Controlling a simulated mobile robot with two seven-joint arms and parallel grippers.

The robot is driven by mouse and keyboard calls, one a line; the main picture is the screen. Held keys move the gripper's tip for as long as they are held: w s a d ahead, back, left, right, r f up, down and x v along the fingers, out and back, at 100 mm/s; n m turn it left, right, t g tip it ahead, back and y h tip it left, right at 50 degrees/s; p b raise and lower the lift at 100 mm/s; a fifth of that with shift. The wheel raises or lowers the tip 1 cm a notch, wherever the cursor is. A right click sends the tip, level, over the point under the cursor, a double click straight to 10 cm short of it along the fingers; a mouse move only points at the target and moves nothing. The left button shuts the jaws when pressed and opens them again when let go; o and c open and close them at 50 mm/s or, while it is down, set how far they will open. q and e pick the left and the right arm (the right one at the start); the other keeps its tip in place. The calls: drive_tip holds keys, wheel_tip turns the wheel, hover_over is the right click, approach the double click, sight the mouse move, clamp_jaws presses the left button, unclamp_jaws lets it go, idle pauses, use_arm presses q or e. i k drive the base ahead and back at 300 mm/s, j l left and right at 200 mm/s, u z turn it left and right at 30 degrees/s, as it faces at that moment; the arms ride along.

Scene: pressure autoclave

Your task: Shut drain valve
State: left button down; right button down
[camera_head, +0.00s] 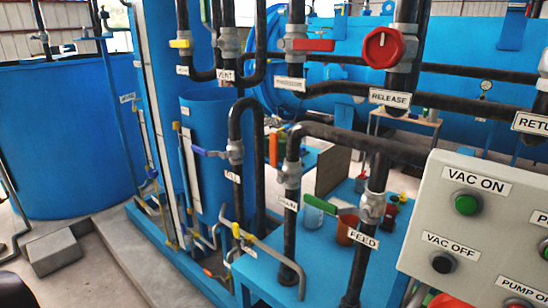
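A small white label (287,202), which seems to read DRAIN but is too small to be sure, sits on a dark vertical pipe. A grey valve body (289,175) is just above it on that pipe. I cannot make out a handle clearly belonging to this valve. A green lever handle (321,204) lies just right of the label and reaches toward the valve body (372,208) above the FEED label (362,239). Neither of my grippers can be made out; a dark shape at the lower left edge is unclear.
A control panel (480,235) with VAC ON and VAC OFF buttons fills the lower right. A red RELEASE knob (383,47), a red lever (314,45) and a blue lever (210,153) are on nearby pipes. A concrete block (54,252) lies on the left floor.

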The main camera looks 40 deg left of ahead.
sight(273, 136)
drive_tip(key=i+j+u, duration=0.1)
drive_tip(key=j+u, duration=0.2)
drive_tip(key=j, duration=2.15)
